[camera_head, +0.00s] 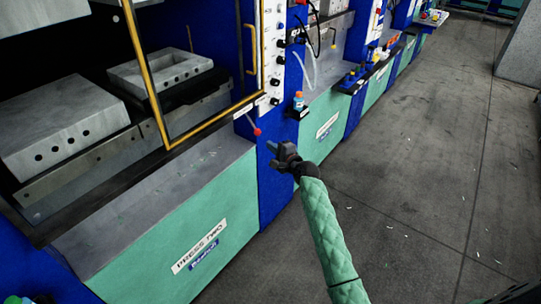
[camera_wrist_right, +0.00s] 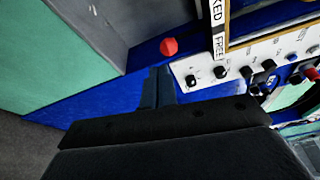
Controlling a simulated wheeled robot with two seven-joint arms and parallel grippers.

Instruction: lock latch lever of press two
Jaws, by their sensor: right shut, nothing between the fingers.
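Press two, with its "PRESS TWO" label (camera_head: 200,246) on a green front panel, fills the left of the head view. Its latch lever (camera_head: 257,131) has a red ball knob at the end of a thin rod and hangs at a slant below the yellow-framed door. The knob also shows in the right wrist view (camera_wrist_right: 169,46), near a label reading "FREE" and a partly cut-off "KED". My right gripper (camera_head: 271,147) is shut and empty, just below and right of the knob, seemingly apart from it. Its fingertips (camera_wrist_right: 159,68) point toward the knob. My left gripper is out of view.
The yellow door frame (camera_head: 152,97) stands above the lever. A white control panel (camera_head: 273,50) with black knobs is to its right. A small bottle (camera_head: 298,101) stands on a black ledge.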

